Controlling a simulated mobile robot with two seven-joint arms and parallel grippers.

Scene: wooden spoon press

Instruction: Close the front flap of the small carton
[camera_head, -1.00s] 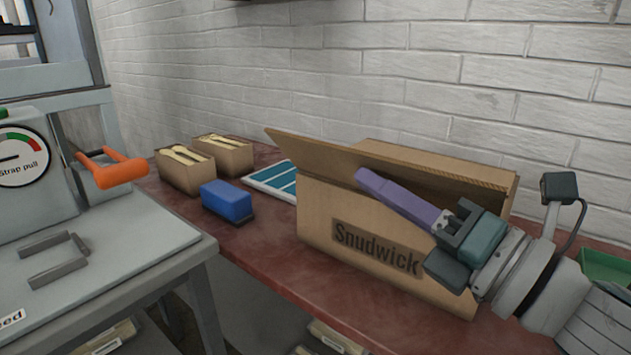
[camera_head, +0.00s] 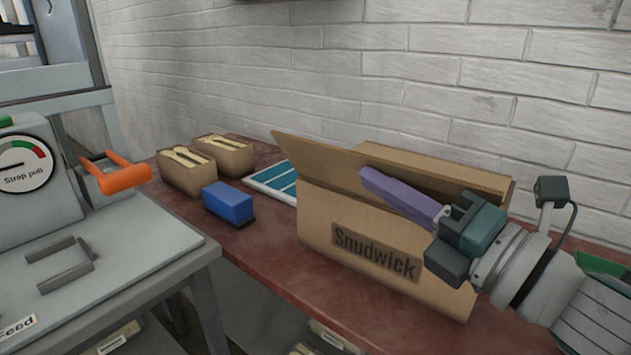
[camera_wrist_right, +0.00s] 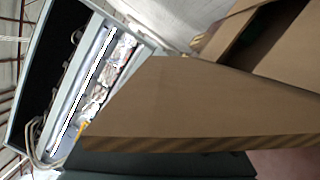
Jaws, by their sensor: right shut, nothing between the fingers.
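The small carton (camera_head: 330,225) is brown cardboard with "Snudwick" on its front face and stands on the red table. Its front flap (camera_head: 325,160) is raised from the front edge, tilted, and hides much of the carton's top. My right gripper (camera_head: 368,180) reaches in from the right, its purple fingers shut and empty, in front of the flap's outer side; I cannot tell if they touch it. In the right wrist view the flap (camera_wrist_right: 190,105) fills the middle as a large panel with a corrugated edge. My left gripper is not in view.
A grey machine with an orange handle (camera_head: 122,179) stands at left. A brick wall is behind.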

